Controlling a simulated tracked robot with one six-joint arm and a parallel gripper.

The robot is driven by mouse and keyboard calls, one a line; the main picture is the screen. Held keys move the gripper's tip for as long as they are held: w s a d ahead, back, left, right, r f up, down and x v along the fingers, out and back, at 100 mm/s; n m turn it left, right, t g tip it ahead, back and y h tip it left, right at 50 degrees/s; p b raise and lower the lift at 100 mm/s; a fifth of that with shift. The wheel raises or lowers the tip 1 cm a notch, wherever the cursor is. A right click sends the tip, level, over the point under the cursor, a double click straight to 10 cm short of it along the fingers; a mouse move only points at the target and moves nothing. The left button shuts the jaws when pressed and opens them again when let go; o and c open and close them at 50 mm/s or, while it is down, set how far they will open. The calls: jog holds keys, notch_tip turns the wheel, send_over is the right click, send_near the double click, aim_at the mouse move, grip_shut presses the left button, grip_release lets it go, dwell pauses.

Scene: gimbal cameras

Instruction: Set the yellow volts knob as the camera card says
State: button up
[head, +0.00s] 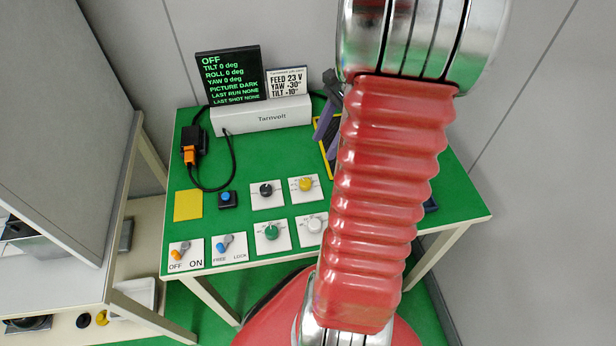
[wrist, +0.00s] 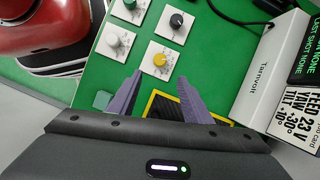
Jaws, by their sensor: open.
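The yellow knob (head: 305,184) sits on a white square plate on the green table; it also shows in the wrist view (wrist: 160,60), just beyond my fingertips. Its scale and pointer are too small to read. My gripper (wrist: 160,77) is open and empty, its purple fingers apart, with the knob ahead between their tips in the picture; no contact is visible. In the head view my arm hides part of the gripper. The camera card (head: 287,84) reads FEED 23 V, YAW +30°, TILT +10°. The black display (head: 229,76) reads OFF, with tilt, roll and yaw 0 deg and PICTURE DARK.
Close to the yellow knob are a black knob (head: 266,190), a green knob (head: 271,231) and a grey-white knob (head: 315,225). An orange OFF/ON switch (head: 178,251) and a blue FREE/LOCK switch (head: 224,244) stand at the front left. The white Tarnvolt box (head: 262,117) is behind.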

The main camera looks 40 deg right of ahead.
aim_at(306, 181)
jog(key=x, duration=1.3)
jog(key=shift+w+a+f, duration=0.1)
jog(key=shift+a+f, duration=0.1)
jog(key=shift+f, duration=0.15)
jog(key=shift+c, duration=0.2)
jog(key=c, duration=1)
jog(key=shift+n, duration=0.3)
jog(key=o, duration=1)
jog(key=shift+o, duration=0.2)
jog(key=shift+r, duration=0.1)
jog(key=v, duration=1.3)
jog(key=shift+d+r, duration=0.25)
jog(key=shift+r, duration=0.05)
jog(key=shift+w, duration=0.1)
